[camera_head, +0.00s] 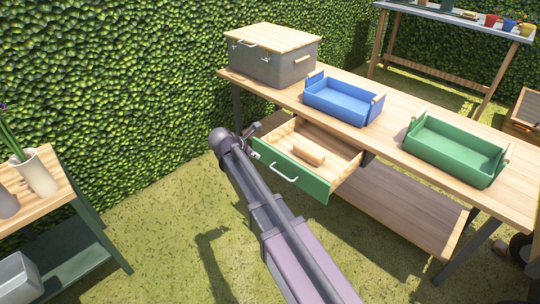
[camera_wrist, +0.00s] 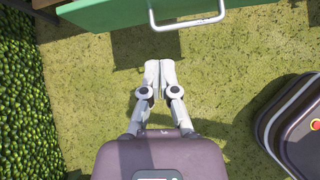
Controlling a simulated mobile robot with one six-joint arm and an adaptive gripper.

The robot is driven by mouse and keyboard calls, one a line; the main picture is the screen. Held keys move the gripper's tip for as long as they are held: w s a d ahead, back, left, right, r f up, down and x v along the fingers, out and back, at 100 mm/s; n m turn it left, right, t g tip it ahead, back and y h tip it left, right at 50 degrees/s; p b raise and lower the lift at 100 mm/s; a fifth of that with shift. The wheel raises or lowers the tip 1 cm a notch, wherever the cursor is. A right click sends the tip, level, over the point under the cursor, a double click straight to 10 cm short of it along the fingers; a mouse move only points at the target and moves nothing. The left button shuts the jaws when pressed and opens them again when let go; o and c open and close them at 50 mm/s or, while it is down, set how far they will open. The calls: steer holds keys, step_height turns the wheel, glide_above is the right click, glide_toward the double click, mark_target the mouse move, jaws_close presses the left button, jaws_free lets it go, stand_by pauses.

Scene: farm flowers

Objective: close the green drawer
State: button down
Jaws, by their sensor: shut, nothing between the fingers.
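The green drawer (camera_head: 291,172) hangs open under the wooden table, with a white bar handle (camera_head: 284,172) on its green front. A small wooden block (camera_head: 309,152) lies inside it. In the wrist view, the green drawer front (camera_wrist: 110,14) and its white handle (camera_wrist: 187,22) cross the top. My gripper (camera_wrist: 153,65) is shut and empty, below the drawer front in that picture and apart from the handle. In the head view, my gripper (camera_head: 254,130) is near the left end of the drawer, partly hidden by my arm.
The wooden table (camera_head: 387,137) bears a grey box (camera_head: 270,67), a blue tray (camera_head: 335,116) and a green tray (camera_head: 465,168). A lower shelf (camera_head: 392,203) lies beneath. A side table (camera_head: 55,197) with pots stands left. Hedge (camera_head: 130,70) closes the back. Grass in front is open.

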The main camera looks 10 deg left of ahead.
steer(key=shift+w+a+r+n, duration=0.1)
steer(key=shift+a+n, duration=0.3)
steer(key=shift+a, duration=0.25)
steer(key=shift+w+a+r+n, duration=0.1)
steer(key=shift+a+n, duration=0.3)
steer(key=shift+a, duration=0.2)
steer(key=b, duration=0.7)
glide_toward(274, 155)
steer(key=x, duration=0.5)
steer(key=shift+s+f, duration=0.1)
steer(key=shift+f, duration=0.4)
steer(key=shift+w+d, duration=0.3)
steer(key=shift+w, duration=0.15)
